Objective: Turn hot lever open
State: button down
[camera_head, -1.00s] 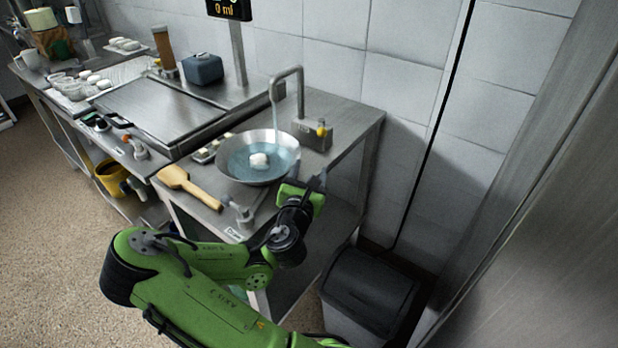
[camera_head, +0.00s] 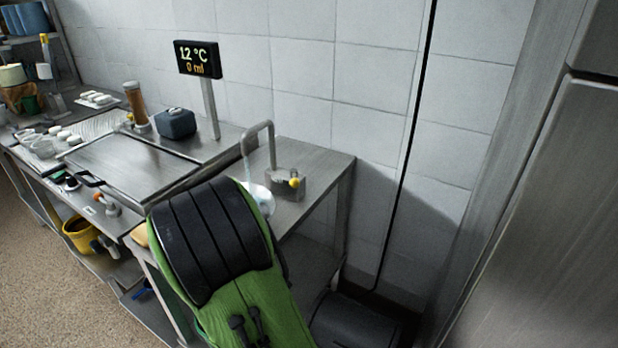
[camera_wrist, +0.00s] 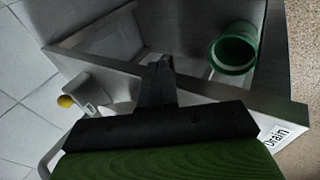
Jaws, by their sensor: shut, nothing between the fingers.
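The faucet (camera_head: 262,132) stands on the counter at the right with a grey block (camera_head: 285,186) at its foot. A yellow knob (camera_head: 295,182) sits on that block. The knob also shows at the left of the wrist view (camera_wrist: 66,101), with the block (camera_wrist: 92,92) beside it. No hot marking is readable, so I cannot tell which part is the hot lever. My gripper (camera_wrist: 158,68) is shut and empty, to the right of the knob and apart from it in the wrist view. In the head view my green arm hides the gripper and most of the bowl.
A display (camera_head: 198,59) reads 12 °C and 0 ml. A water-filled bowl (camera_head: 262,198) peeks past my arm. A green round container (camera_wrist: 233,48) and a "Drain" label (camera_wrist: 281,137) show in the wrist view. A dark bin (camera_head: 352,322) stands below right.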

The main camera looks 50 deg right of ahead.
jog(key=w+a+r+m+y+p, duration=0.2)
jog(key=w+a+r+y+p, duration=0.15)
jog(key=w+r, duration=0.6)
jog(key=m+t+y+p, duration=0.3)
jog(key=t+y+p, duration=0.15)
jog(key=p, duration=0.55)
send_near(294, 178)
jog(key=w+a+f, duration=0.2)
jog(key=w, duration=0.1)
jog(key=s+d+m+t+p, duration=0.1)
jog(key=s+d+m+p, duration=0.1)
jog(key=s+d, duration=0.7)
jog(key=w+a+f+b, duration=0.1)
jog(key=w+a+f, duration=0.4)
jog(key=w+f, duration=0.1)
jog(key=shift+w+a+f, duration=0.25)
jog(key=shift+w+a, duration=0.1)
jog(key=shift+w, duration=0.5)
